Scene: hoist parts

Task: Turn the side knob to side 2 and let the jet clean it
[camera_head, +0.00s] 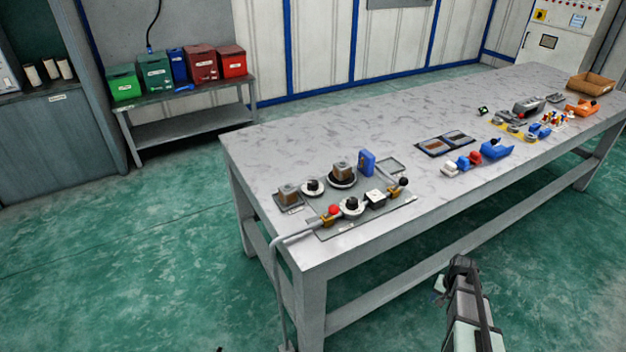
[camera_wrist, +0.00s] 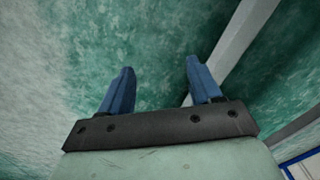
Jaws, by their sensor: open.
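At the near left end of the table (camera_head: 268,165), a wash station has a dark knob on a pale round dial (camera_head: 352,206). A red knob on a yellow base (camera_head: 331,213) is left of it, and a white box with a dark top (camera_head: 375,197) right of it. Brown blocks sit behind: one (camera_head: 289,193) on a small tray, another (camera_head: 342,170) on a dark round base. I cannot tell which knob is the side knob, nor read any side marking. My gripper (camera_wrist: 157,82) is open and empty in the wrist view, over the green floor, apart from the station.
A black-ball lever (camera_head: 403,184) stands at the station's right end. A grey pipe (camera_head: 290,239) runs off the table's left corner. A blue block (camera_head: 367,162) stands behind. The table between is largely clear.

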